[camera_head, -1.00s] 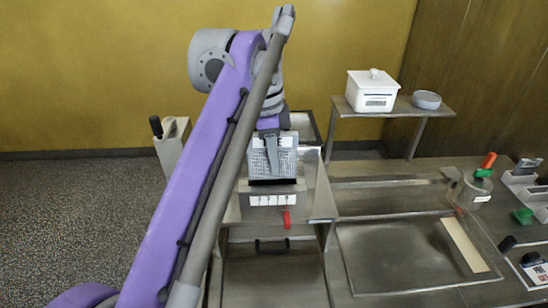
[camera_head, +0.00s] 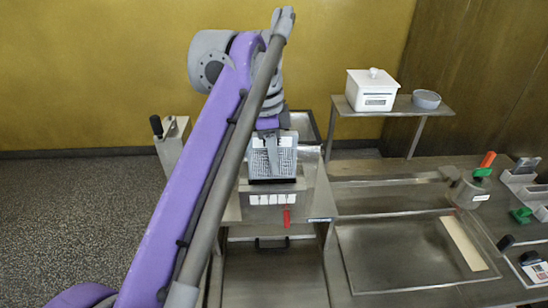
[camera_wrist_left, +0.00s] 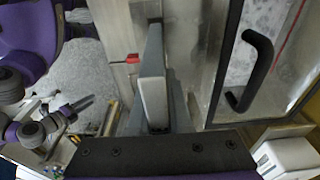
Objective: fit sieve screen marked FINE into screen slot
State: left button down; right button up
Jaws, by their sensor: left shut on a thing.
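My left gripper (camera_head: 271,150) is shut on the sieve screen (camera_head: 288,160), a grey mesh panel with a pale strip along its top edge. The gripper covers the middle of that strip, so I cannot read its marking. The screen stands roughly upright, its lower edge at a dark band (camera_head: 273,182) on top of the metal machine. I take this band to be the screen slot; how deep the screen sits in it I cannot tell. In the left wrist view the fingers (camera_wrist_left: 155,90) point away and the mesh cannot be made out.
A red handle (camera_head: 287,215) hangs on the machine front beside a white label strip (camera_head: 268,199). A white lidded box (camera_head: 372,90) and grey bowl (camera_head: 426,99) stand on a raised shelf. A jar (camera_head: 469,191) stands on the right counter. The shallow tray (camera_head: 395,258) is mostly clear.

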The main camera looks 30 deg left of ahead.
aim_at(275, 177)
pick_arm(q)
jog(key=shift+f+b, duration=0.65)
jog(key=shift+f, duration=1)
jog(key=shift+r, duration=0.2)
jog(key=shift+r+p, duration=0.95)
jog(key=shift+r, duration=0.25)
jog(key=shift+p, duration=0.4)
dwell(1.0)
jog(key=shift+f+b, duration=0.6)
jog(key=shift+f, duration=0.75)
jog(key=c, duration=0.8)
grip_release()
jog(key=shift+o, duration=0.2)
